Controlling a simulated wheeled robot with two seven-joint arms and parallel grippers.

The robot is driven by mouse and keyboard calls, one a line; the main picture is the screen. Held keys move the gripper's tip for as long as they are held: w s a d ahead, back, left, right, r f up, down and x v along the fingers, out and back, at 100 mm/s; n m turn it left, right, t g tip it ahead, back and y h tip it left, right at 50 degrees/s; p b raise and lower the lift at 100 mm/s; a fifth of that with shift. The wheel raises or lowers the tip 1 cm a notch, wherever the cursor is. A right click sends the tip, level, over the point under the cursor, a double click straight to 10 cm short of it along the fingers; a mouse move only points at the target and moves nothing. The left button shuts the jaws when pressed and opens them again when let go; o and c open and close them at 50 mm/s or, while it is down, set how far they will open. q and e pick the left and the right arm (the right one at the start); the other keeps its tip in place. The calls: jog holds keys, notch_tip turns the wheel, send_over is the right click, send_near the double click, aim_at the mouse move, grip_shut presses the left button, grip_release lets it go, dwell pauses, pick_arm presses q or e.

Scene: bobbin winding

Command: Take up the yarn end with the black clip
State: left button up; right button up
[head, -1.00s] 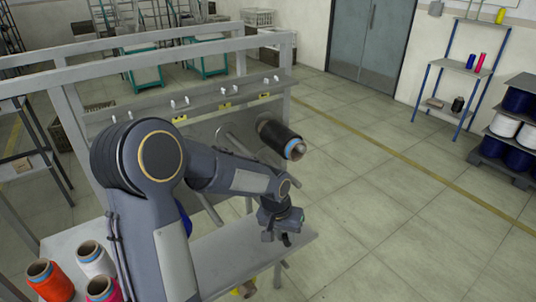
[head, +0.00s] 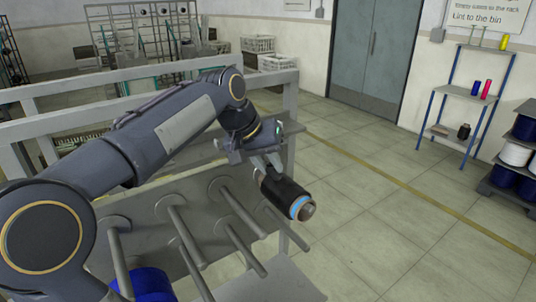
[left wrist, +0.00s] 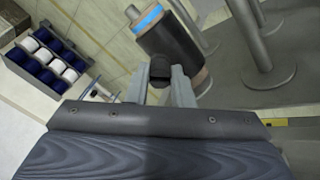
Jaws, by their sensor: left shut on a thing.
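My left gripper (head: 268,166) is at the top of a black yarn package (head: 282,193) on the creel frame. The package has a blue band and a grey core at its near end. In the left wrist view, the left gripper (left wrist: 163,92) is shut on the small black clip (left wrist: 160,70), which sits between its fingertips. The black package (left wrist: 170,48) shows just behind the clip. I cannot tell whether the clip touches the package, and no yarn strand can be made out. The clip is not distinct in the head view. My right gripper is not in view.
Several bare grey pegs (head: 182,238) stick out from the panel below the gripper. A blue package (head: 150,282) is at the lower left. The frame's grey top rail (head: 60,88) runs behind my arm. A shelf (head: 468,91) stands at the right; the floor between is clear.

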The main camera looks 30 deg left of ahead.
aim_at(278, 178)
pick_arm(q)
jog(key=shift+d+f, duration=0.2)
jog(key=shift+d, duration=0.05)
jog(key=shift+d+f, duration=0.1)
jog(key=shift+f, duration=0.2)
jog(key=x, duration=0.3)
jog(key=shift+w+r, duration=0.1)
jog(key=shift+w+f+b, duration=0.2)
jog(key=shift+f+b, duration=0.2)
jog(key=shift+f, duration=0.2)
jog(key=shift+w+f, duration=0.25)
jog(key=shift+f, duration=0.1)
jog(key=shift+w+d+f+b, duration=0.1)
jog(key=shift+w+f+b, duration=0.1)
jog(key=shift+f+b, duration=0.15)
